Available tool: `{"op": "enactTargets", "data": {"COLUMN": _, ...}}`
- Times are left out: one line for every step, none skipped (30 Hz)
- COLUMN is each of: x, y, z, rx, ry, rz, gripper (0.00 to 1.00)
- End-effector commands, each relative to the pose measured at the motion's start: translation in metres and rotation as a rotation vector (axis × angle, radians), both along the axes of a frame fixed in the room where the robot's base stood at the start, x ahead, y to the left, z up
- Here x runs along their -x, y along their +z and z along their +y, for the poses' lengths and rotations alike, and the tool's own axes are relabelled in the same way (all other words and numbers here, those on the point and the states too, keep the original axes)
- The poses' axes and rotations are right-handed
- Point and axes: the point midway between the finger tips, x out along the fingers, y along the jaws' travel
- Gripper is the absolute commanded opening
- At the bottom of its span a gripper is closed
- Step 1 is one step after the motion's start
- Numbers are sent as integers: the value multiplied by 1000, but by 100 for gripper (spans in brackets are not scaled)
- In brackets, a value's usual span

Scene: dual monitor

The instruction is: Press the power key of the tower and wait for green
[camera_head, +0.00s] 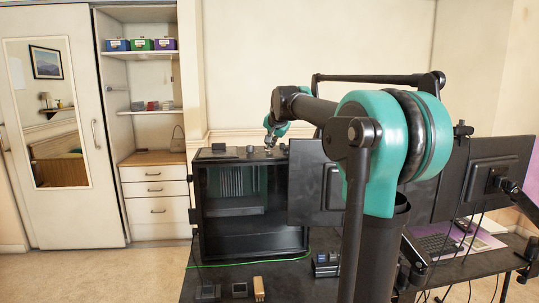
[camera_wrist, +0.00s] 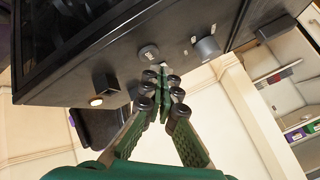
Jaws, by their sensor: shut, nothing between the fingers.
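The tower (camera_head: 250,222) is a black case with a dark see-through side, standing on the desk left of the monitors. My gripper (camera_head: 268,143) is above its top panel. In the wrist view my gripper (camera_wrist: 162,76) is shut and empty, its tips at or just over the panel (camera_wrist: 60,95); I cannot tell if they touch. Near the tips are a round grey button (camera_wrist: 148,52), a grey cylinder (camera_wrist: 207,49) and a dark block (camera_wrist: 105,86) with a pale round end. I cannot tell which is the power key. No green light shows on the panel.
Two dark monitors (camera_head: 314,195) stand right of the tower, behind my arm. Small blocks (camera_head: 258,288) and a green cable (camera_head: 225,265) lie on the desk front. A laptop (camera_head: 437,243) sits at right. Shelves and drawers (camera_head: 155,190) stand at back left.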

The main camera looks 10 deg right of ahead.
Motion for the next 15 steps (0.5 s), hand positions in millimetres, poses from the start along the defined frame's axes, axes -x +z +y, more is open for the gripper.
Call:
{"op": "enactTargets", "data": {"x": 0, "y": 0, "z": 0, "rx": 0, "ry": 0, "rz": 0, "gripper": 0}}
{"op": "enactTargets", "data": {"x": 0, "y": 0, "z": 0, "rx": 0, "ry": 0, "rz": 0, "gripper": 0}}
{"op": "enactTargets", "data": {"x": 0, "y": 0, "z": 0, "rx": 0, "ry": 0, "rz": 0, "gripper": 0}}
{"op": "enactTargets", "data": {"x": 0, "y": 0, "z": 0, "rx": 0, "ry": 0, "rz": 0, "gripper": 0}}
{"op": "enactTargets", "data": {"x": 0, "y": 0, "z": 0, "rx": 0, "ry": 0, "rz": 0, "gripper": 0}}
{"op": "enactTargets", "data": {"x": 0, "y": 0, "z": 0, "rx": 0, "ry": 0, "rz": 0, "gripper": 0}}
{"op": "enactTargets", "data": {"x": 0, "y": 0, "z": 0, "rx": 0, "ry": 0, "rz": 0, "gripper": 0}}
{"op": "enactTargets", "data": {"x": 0, "y": 0, "z": 0, "rx": 0, "ry": 0, "rz": 0, "gripper": 0}}
{"op": "enactTargets", "data": {"x": 0, "y": 0, "z": 0, "rx": 0, "ry": 0, "rz": 0, "gripper": 0}}
{"op": "enactTargets", "data": {"x": 0, "y": 0, "z": 0, "rx": 0, "ry": 0, "rz": 0, "gripper": 0}}
{"op": "enactTargets", "data": {"x": 0, "y": -1, "z": 0, "rx": 0, "ry": 0, "rz": 0, "gripper": 0}}
{"op": "enactTargets", "data": {"x": 0, "y": -2, "z": 0, "rx": 0, "ry": 0, "rz": 0, "gripper": 0}}
{"op": "enactTargets", "data": {"x": 0, "y": -3, "z": 0, "rx": 0, "ry": 0, "rz": 0, "gripper": 0}}
{"op": "enactTargets", "data": {"x": 0, "y": -3, "z": 0, "rx": 0, "ry": 0, "rz": 0, "gripper": 0}}
{"op": "enactTargets", "data": {"x": 0, "y": -5, "z": 0, "rx": 0, "ry": 0, "rz": 0, "gripper": 0}}
